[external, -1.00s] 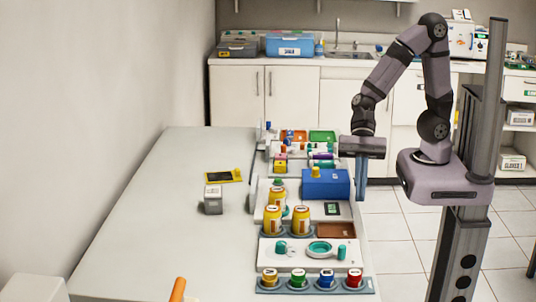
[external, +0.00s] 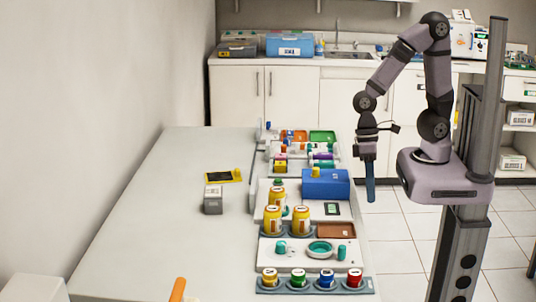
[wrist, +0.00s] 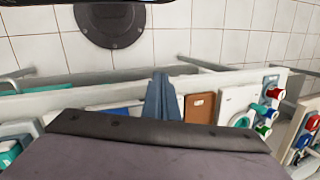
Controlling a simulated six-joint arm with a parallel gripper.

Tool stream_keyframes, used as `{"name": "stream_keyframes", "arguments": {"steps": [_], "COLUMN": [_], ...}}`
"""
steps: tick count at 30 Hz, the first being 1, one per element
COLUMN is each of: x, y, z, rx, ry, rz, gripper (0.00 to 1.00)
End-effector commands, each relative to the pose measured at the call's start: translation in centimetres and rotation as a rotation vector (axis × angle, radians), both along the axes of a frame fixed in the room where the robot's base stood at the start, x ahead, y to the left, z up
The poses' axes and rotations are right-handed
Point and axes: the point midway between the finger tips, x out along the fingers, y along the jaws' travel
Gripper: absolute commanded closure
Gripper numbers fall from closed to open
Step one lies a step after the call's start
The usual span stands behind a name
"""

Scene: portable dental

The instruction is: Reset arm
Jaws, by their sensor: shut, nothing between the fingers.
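My gripper (external: 370,190) hangs from my bent arm with its blue fingers pointing down. It is just past the right edge of the table (external: 150,215), to the right of the blue box (external: 326,184), over the floor side. The fingers are together and hold nothing. In the wrist view the blue fingers (wrist: 163,97) show at the middle, closed, beside the table's edge.
Trays with yellow-labelled jars (external: 301,217), a teal ring (external: 320,248) and several coloured-lid jars (external: 326,278) line the table's right side. A grey box (external: 213,200) and yellow-black tray (external: 223,176) lie mid-table. The floor (external: 390,225) beyond the right edge is clear.

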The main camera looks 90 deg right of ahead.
Motion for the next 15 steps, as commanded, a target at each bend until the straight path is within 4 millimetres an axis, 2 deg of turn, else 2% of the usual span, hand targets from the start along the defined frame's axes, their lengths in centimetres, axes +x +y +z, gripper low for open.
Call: {"name": "stream_keyframes", "arguments": {"steps": [3, 5, 8, 12, 15], "x": [0.5, 0.8, 1.5, 1.9, 2.0], "y": [-4.1, -6.1, -9.3, -10.7, -11.1], "z": [0.8, 1.4, 3.7, 5.6, 5.9], "rx": [-0.118, -0.174, -0.250, -0.251, -0.252], "ry": [-0.062, -0.083, -0.112, -0.128, -0.128], "rz": [0.188, 0.244, 0.278, 0.200, 0.177], "gripper": [1.00, 1.00, 1.00, 1.00, 1.00]}}
